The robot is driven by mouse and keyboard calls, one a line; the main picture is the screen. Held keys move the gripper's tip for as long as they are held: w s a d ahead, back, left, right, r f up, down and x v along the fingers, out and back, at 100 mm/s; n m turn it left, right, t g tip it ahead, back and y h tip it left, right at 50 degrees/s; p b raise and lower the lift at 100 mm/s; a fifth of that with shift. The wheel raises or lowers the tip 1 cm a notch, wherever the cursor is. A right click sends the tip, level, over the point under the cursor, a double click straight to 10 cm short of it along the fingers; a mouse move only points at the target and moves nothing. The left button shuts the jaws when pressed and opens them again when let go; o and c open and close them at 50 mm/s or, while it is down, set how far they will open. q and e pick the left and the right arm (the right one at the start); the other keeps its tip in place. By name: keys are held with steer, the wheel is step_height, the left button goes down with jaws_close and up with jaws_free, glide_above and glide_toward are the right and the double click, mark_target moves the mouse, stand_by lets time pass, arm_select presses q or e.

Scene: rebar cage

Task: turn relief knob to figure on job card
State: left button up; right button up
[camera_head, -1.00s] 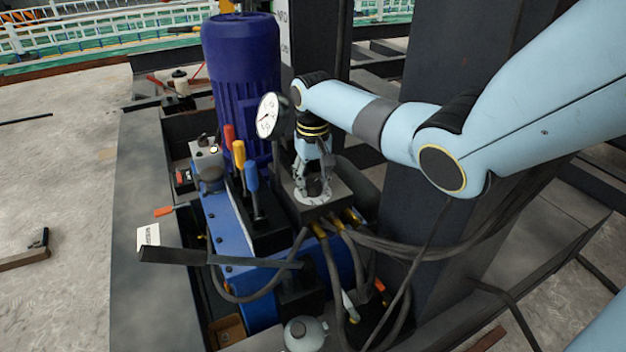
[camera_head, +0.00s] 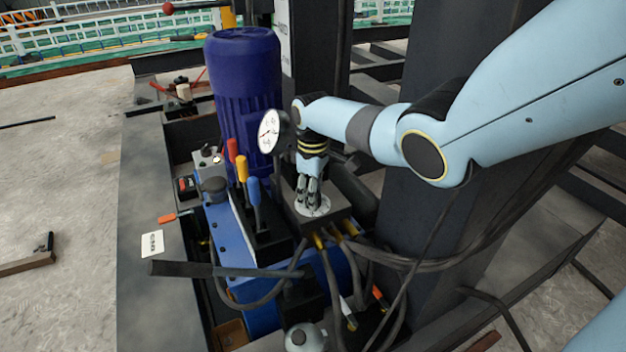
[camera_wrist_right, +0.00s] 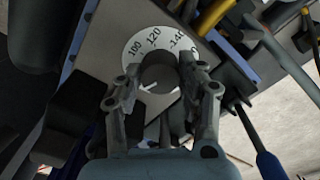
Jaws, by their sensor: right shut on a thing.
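The relief knob (camera_wrist_right: 158,73) is a dark round knob on a white dial plate (camera_wrist_right: 137,43), where 100, 120 and 140 can be read in the right wrist view. In the head view the dial plate (camera_head: 314,207) lies on a dark block. My right gripper (camera_wrist_right: 160,85) points down and is shut on the knob, one finger on each side. It also shows in the head view (camera_head: 310,200). A white card (camera_head: 152,244), its print too small to read, lies on the dark deck at the left. My left gripper is not in view.
A pressure gauge (camera_head: 270,132) stands just behind my right gripper. Red, yellow and blue levers (camera_head: 253,190) stand to its left, before a blue motor (camera_head: 243,90). Black hoses (camera_head: 400,262) run in front. A dark column (camera_head: 430,150) stands at right.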

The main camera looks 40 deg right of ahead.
steer(key=shift+n, duration=0.9)
steer(key=o, duration=1.2)
steer(key=shift+c, duration=0.2)
